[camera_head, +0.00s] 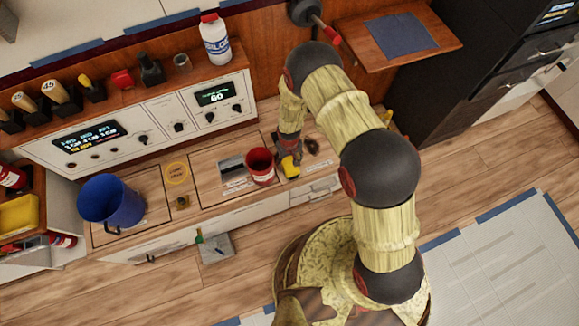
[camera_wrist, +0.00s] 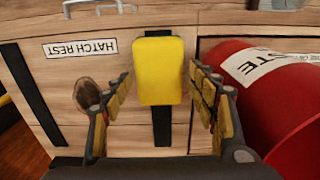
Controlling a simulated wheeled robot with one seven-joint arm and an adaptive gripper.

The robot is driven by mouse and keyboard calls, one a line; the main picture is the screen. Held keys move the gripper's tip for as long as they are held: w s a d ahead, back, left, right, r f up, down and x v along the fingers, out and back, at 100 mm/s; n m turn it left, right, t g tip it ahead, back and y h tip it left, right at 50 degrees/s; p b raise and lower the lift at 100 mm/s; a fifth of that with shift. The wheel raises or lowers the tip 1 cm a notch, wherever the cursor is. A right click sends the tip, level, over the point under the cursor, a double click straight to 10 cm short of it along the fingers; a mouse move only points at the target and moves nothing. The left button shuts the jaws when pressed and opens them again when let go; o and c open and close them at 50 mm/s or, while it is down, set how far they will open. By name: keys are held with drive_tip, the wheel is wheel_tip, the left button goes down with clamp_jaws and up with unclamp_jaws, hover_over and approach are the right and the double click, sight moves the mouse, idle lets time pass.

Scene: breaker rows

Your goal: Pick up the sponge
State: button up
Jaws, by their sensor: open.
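The yellow sponge (camera_wrist: 158,72) is a rounded block on the wooden counter, centred in the wrist view. My gripper (camera_wrist: 160,80) is open, with one padded finger on each side of the sponge and a visible gap on both sides. Whether the fingertips are level with the sponge or above it, I cannot tell. In the head view a yellow patch, which looks like the sponge (camera_head: 290,167), shows just below my gripper (camera_head: 287,146), beside the red bin.
A red bin labelled as waste (camera_wrist: 285,100) stands close to my right finger; it also shows in the head view (camera_head: 260,167). A brown oval object (camera_wrist: 88,93) lies left of my left finger. A blue bucket (camera_head: 112,203) stands farther left on the counter (camera_head: 215,190).

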sight(289, 164)
wheel_tip(289, 164, down, 3)
drive_tip(key=shift+f+b, duration=0.1)
drive_tip(key=shift+b, duration=0.3)
drive_tip(key=c, duration=0.4)
drive_tip(key=c, duration=0.3)
drive_tip(key=shift+d+r, duration=0.1)
drive_tip(key=shift+r, duration=0.1)
